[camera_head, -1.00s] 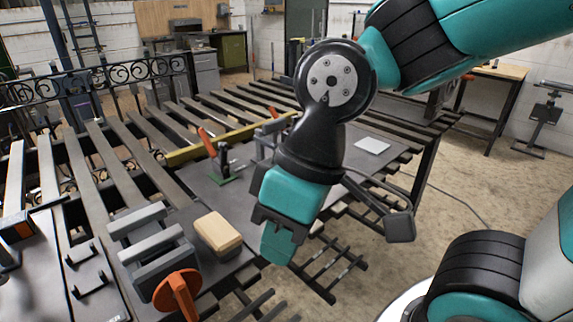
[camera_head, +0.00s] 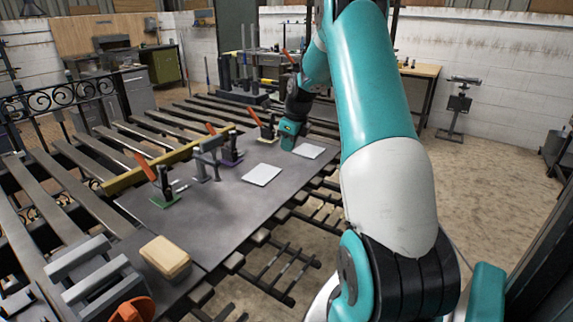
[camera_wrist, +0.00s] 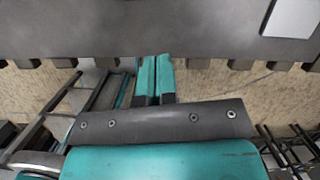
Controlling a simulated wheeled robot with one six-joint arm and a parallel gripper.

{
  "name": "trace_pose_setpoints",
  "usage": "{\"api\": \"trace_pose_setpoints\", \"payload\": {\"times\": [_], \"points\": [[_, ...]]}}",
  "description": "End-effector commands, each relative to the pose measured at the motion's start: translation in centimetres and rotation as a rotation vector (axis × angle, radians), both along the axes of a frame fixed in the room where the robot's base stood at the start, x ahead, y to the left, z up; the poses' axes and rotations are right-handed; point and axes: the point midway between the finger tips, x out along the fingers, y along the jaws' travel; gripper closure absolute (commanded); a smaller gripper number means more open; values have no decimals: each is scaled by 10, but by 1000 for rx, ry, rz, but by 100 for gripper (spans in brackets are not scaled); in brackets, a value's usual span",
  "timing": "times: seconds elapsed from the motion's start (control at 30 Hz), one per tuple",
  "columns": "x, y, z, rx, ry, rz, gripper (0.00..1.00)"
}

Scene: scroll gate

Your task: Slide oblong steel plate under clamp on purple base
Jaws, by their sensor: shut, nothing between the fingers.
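A clamp with a purple base (camera_head: 230,160) stands on the dark table plate in the head view, with an orange handle leaning up and left. Two flat pale steel plates lie right of it: a nearer plate (camera_head: 261,174) and a farther plate (camera_head: 310,151). I cannot tell which is the oblong one. My gripper (camera_head: 288,145) is at the table's far right part, beside the farther plate and apart from the purple-based clamp. In the wrist view its teal fingers (camera_wrist: 154,78) are together and empty. A pale plate (camera_wrist: 291,17) shows at the top right there, clear of the fingers.
A green-based clamp (camera_head: 163,198) and another orange-handled clamp (camera_head: 267,131) stand on the table plate (camera_head: 205,225). A grey fixture (camera_head: 205,162) stands close left of the purple-based clamp. A yellow bar (camera_head: 150,172) runs behind. A wooden block (camera_head: 165,257) lies near the front.

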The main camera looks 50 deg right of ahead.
Motion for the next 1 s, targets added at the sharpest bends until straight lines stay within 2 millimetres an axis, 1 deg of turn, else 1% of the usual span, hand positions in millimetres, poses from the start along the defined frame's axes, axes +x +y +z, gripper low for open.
{"api": "trace_pose_setpoints", "payload": {"times": [0.03, 0.1, 0.2, 0.27, 0.37, 0.47, 0.7, 0.77, 0.8, 0.83, 0.9, 1.0], "points": [[-7, -20, -7, 14, 5, -100, 100], [-14, -38, -14, 28, 9, -205, 100], [-18, -49, -21, 38, 11, -277, 100], [-18, -51, -26, 40, 10, -289, 100], [-14, -50, -39, 41, 12, -287, 100], [-10, -49, -58, 42, 12, -285, 100], [3, -49, -108, 41, 13, -282, 100], [6, -49, -119, 40, 12, -283, 100], [16, -50, -114, 37, 7, -280, 100], [21, -49, -114, 37, 7, -279, 100], [31, -49, -114, 37, 8, -280, 100], [39, -50, -115, 38, 10, -281, 100]]}}
